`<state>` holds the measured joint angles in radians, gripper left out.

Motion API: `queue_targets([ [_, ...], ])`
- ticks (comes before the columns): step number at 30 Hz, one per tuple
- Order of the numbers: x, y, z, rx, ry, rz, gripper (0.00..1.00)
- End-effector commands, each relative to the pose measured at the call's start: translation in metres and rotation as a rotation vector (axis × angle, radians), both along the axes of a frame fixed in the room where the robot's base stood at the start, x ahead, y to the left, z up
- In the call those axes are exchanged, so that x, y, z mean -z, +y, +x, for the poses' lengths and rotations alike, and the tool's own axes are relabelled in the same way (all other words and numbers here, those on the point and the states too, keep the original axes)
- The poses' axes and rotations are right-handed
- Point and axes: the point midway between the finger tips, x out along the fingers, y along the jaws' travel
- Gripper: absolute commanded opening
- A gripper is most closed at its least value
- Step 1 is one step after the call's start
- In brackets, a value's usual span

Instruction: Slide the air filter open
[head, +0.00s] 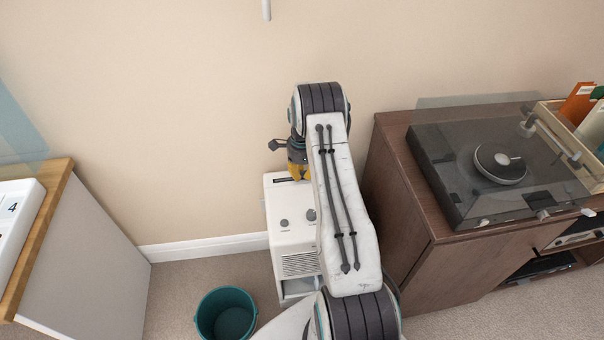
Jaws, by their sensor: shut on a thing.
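A white box-shaped appliance (284,207) stands on the floor by the wall, with knobs on top, a grille on its front and an opening below. A dark narrow strip (283,180) shows at its back top edge; it looks like part of the air filter. My gripper (299,175) points down at this back edge, its yellow fingertips shut on the filter there. The held part is hidden by the fingers, and my arm covers the right side of the appliance.
A brown wooden cabinet (400,200) with a turntable (490,165) stands close on the right. A teal bucket (226,316) is on the carpet at front left. A white cabinet with a wooden top (85,255) is at far left.

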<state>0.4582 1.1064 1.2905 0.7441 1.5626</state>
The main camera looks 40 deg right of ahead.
Motion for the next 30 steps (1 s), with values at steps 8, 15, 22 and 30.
queue_targets([
  [8,-0.037,0.000,0.001,0.000,-0.002,-0.001,0.00],
  [15,-0.103,0.000,0.001,0.000,-0.004,-0.002,0.00],
  [22,-0.154,0.000,0.001,0.000,-0.003,-0.001,0.00],
  [30,-0.182,0.000,0.000,0.000,-0.001,0.000,0.00],
])
